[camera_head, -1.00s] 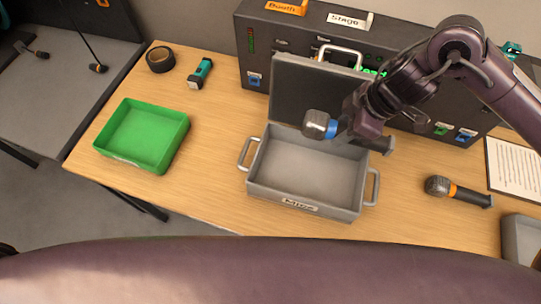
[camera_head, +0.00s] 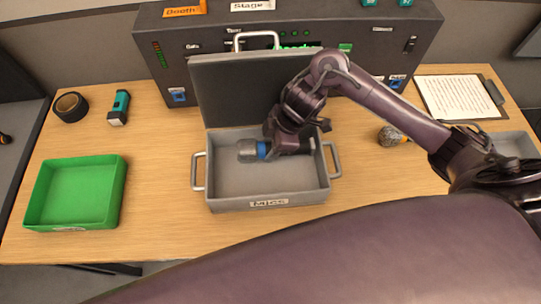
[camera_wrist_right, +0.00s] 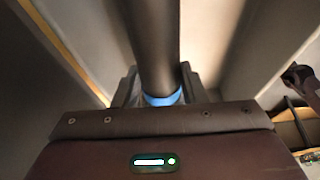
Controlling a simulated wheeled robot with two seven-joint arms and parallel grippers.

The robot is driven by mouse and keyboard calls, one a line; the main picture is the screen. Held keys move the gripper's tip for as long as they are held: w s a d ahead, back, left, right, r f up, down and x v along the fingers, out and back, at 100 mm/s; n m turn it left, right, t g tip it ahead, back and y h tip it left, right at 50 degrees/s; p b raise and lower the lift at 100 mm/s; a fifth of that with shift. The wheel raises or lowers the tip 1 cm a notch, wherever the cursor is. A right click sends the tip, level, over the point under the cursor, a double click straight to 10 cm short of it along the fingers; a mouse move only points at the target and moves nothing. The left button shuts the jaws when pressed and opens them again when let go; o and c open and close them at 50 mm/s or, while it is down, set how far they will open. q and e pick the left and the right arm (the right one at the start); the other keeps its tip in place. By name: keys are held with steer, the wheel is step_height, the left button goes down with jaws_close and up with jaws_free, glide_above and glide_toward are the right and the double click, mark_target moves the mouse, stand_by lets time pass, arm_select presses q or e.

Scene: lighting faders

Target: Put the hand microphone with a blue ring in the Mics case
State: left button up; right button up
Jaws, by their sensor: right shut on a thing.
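The hand microphone with a blue ring (camera_head: 247,151) lies level inside the open grey Mics case (camera_head: 269,204), its silver head to the left. My right gripper (camera_head: 276,149) reaches down into the case and is shut on the microphone near its ring. In the right wrist view the microphone's dark handle (camera_wrist_right: 152,45) and blue ring (camera_wrist_right: 162,99) sit between the fingers. I cannot tell whether the microphone touches the case floor. My left gripper is not in view.
The case lid (camera_head: 240,95) stands open at the back, before the dark console (camera_head: 210,45). A green tray (camera_head: 75,193) is at left. Another microphone (camera_head: 392,136) lies at right, partly behind my arm, near a grey tray (camera_head: 517,145) and clipboard (camera_head: 462,97).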

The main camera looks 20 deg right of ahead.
step_height(320, 180, down, 4)
steer(key=shift+f, duration=0.2)
steer(key=shift+f+b, duration=0.15)
steer(key=shift+b, duration=0.2)
steer(key=o, duration=1.2)
steer(key=shift+c, duration=0.2)
